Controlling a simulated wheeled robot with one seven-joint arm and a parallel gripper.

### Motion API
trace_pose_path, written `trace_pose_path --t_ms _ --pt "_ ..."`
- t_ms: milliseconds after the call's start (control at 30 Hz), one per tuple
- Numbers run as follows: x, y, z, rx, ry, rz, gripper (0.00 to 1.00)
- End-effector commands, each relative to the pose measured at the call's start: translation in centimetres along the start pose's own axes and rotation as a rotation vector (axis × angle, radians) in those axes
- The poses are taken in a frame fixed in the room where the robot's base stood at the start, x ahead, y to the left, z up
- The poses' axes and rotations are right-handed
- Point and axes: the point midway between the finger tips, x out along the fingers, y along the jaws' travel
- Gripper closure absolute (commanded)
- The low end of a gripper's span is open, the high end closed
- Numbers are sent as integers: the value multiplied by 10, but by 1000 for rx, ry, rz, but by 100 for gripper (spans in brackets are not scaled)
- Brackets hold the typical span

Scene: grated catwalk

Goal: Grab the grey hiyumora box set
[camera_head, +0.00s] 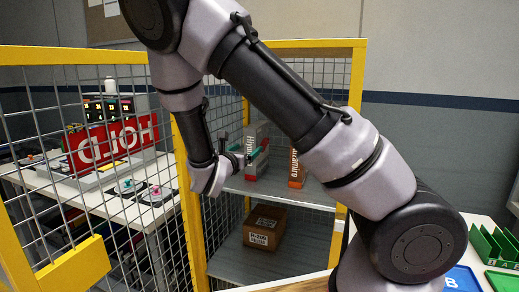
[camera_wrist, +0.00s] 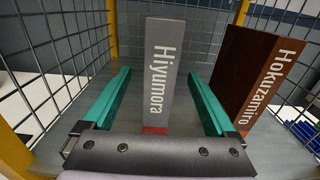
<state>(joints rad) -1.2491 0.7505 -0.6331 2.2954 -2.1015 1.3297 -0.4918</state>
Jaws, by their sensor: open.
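The grey Hiyumora box set (camera_wrist: 161,75) stands upright on the cage shelf, with white lettering and a red band at its base. In the head view the box (camera_head: 263,145) is partly hidden by my gripper. My gripper (camera_wrist: 162,85) is open, with one green finger on each side of the box. Gaps show between the fingers and the box in the wrist view. My gripper also shows in the head view (camera_head: 254,154), reaching in at the shelf's left side.
A brown-orange Hokuzamiro box (camera_wrist: 262,80) stands close on the right; it also shows in the head view (camera_head: 297,168). Wire mesh walls with yellow posts (camera_head: 190,200) enclose the shelf (camera_head: 300,193). A cardboard box (camera_head: 264,227) sits on the shelf below.

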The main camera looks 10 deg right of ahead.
Motion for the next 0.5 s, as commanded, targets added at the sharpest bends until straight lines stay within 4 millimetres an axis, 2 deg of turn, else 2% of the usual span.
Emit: trace_pose_path --t_ms 200,500 --pt "36 -1 0 -1 -1 -3 9" --pt "57 -1 -1 -1 0 -1 9"
